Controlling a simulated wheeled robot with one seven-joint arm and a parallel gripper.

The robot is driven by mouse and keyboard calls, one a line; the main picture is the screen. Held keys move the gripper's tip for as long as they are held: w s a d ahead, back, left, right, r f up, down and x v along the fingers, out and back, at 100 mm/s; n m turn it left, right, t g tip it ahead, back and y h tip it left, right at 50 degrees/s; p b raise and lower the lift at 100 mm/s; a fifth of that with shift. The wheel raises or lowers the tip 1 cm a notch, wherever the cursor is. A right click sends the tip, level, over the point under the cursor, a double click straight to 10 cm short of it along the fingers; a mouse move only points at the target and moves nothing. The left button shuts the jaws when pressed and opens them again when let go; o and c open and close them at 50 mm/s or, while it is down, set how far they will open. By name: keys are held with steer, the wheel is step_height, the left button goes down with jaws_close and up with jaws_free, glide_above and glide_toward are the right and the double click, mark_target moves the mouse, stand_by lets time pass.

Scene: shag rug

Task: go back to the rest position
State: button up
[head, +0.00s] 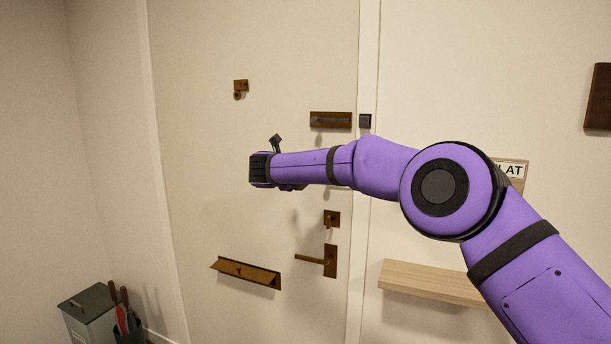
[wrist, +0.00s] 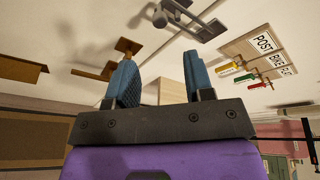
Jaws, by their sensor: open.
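My gripper (head: 262,168) is at the end of my purple arm, raised in front of the pale door (head: 200,200) in the head view. The arm reaches in from the lower right and its forearm lies nearly level across the door's edge. In the wrist view, the two blue fingers of my gripper (wrist: 161,82) stand apart with nothing between them. The head view shows the gripper end from the side, so its gap to the door is hard to tell.
The door carries a lever handle (head: 328,261), a latch (head: 332,218), a bolt (head: 330,120) and a letter flap (head: 246,272). A wooden shelf (head: 430,283) is at right. Coloured keys hang under a labelled board (wrist: 262,48). A grey bin (head: 90,317) stands at lower left.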

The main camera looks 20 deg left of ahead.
stand_by(0.4)
